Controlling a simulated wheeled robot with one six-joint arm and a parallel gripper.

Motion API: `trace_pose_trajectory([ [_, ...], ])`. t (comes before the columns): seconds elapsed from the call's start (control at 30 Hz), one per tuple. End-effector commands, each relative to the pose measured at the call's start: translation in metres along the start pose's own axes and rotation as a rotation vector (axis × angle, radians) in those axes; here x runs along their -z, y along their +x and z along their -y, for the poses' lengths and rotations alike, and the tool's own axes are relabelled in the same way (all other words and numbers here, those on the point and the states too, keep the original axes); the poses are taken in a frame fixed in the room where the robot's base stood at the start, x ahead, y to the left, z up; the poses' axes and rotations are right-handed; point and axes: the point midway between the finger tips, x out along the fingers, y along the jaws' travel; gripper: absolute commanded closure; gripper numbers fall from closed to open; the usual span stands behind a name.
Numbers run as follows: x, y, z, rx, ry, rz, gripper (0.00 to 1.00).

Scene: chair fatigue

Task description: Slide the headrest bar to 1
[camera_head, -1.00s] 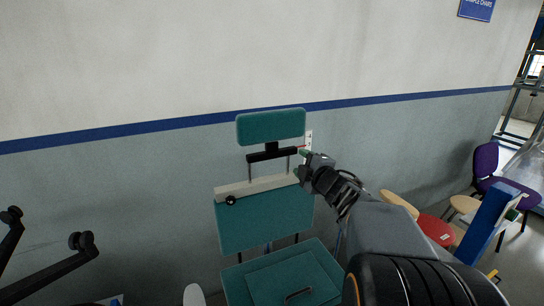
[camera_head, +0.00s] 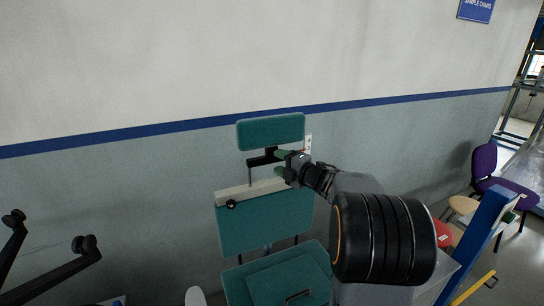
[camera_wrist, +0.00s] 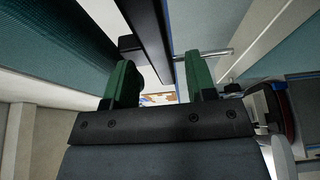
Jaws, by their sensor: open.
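The teal headrest (camera_head: 270,131) is at the top of the chair, over the teal backrest (camera_head: 265,222). Under it the black headrest bar (camera_head: 257,162) runs sideways on thin metal posts. My gripper (camera_head: 281,163) is open at the bar's right part, one green finger above and one below in the head view, hiding part of it. In the wrist view the dark bar (camera_wrist: 150,35) runs down between the green fingertips of my gripper (camera_wrist: 160,85), with gaps on both sides. A white scale plate (camera_head: 309,143) with small marks stands right of the headrest; its numbers are unreadable.
A pale crossbar with a black knob (camera_head: 230,204) lies across the backrest top. The wall is close behind. A purple chair (camera_head: 487,165) and a blue upright panel (camera_head: 484,225) stand at right. Black arm-like parts (camera_head: 60,267) are at lower left.

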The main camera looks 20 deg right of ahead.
Motion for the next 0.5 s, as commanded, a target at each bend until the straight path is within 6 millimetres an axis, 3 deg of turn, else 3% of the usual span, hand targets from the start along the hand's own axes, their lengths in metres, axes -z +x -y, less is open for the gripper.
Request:
trace_pose_trajectory([
  [0.2, 0.0, 0.027, -0.001, 0.001, 0.001, -0.001, 0.49],
  [0.5, 0.0, 0.038, 0.0, 0.0, 0.0, 0.001, 0.49],
])
